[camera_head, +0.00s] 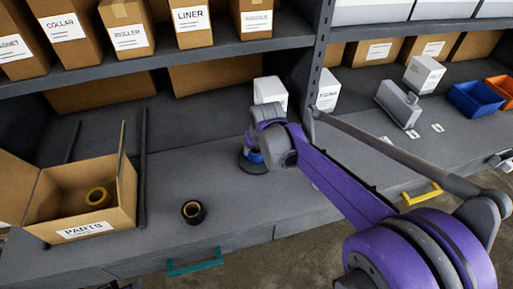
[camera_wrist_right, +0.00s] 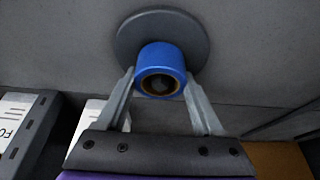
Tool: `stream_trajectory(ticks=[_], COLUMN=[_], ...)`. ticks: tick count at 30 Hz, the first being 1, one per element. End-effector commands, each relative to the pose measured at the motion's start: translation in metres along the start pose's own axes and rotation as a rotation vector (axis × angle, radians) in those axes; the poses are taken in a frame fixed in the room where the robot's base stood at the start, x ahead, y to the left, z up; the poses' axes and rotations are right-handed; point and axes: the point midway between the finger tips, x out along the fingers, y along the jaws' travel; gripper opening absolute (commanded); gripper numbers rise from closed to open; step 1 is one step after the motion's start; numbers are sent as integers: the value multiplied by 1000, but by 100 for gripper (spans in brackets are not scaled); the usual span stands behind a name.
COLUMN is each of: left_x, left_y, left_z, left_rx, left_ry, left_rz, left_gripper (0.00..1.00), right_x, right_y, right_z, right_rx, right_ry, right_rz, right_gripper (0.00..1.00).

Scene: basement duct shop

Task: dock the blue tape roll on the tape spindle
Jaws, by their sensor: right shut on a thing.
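The blue tape roll (camera_head: 254,157) is low over the bench at the end of my right arm. In the right wrist view the blue tape roll (camera_wrist_right: 161,55) sits between the two fingers of my right gripper (camera_wrist_right: 160,78), which is shut on it. Its brown core faces the camera, with something dark grey inside the hole. The tape spindle's round dark base (camera_head: 249,168) lies directly beneath the roll; it also shows as a grey disc (camera_wrist_right: 128,40) in the right wrist view. I cannot tell whether the roll rests on the base. My left gripper is not in view.
A black tape roll (camera_head: 193,212) lies on the bench. An open parts box (camera_head: 85,228) holds a yellow roll (camera_head: 98,197). White cartons (camera_head: 270,92) stand behind my right gripper. Blue (camera_head: 474,98) and orange (camera_head: 502,88) bins are at the right.

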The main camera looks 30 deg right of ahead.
Motion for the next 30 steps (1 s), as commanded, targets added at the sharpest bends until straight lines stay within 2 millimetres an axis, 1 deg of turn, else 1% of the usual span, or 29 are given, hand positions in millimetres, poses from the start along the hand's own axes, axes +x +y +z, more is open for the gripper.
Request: stream_trajectory(ticks=[6,7,8,9,18,30], left_x=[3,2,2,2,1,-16], left_y=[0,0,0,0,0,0], left_z=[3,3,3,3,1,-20], left_rx=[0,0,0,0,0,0], left_ry=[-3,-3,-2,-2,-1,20], left_rz=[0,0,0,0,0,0], left_gripper=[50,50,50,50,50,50], right_x=[5,4,4,4,2,-31], right_y=[0,0,0,0,0,0], right_z=[2,2,2,1,1,-1], right_rx=[0,0,0,0,0,0], right_ry=[0,0,0,0,1,3], right_rz=[0,0,0,0,0,0], right_gripper=[12,74,79,81,81,81])
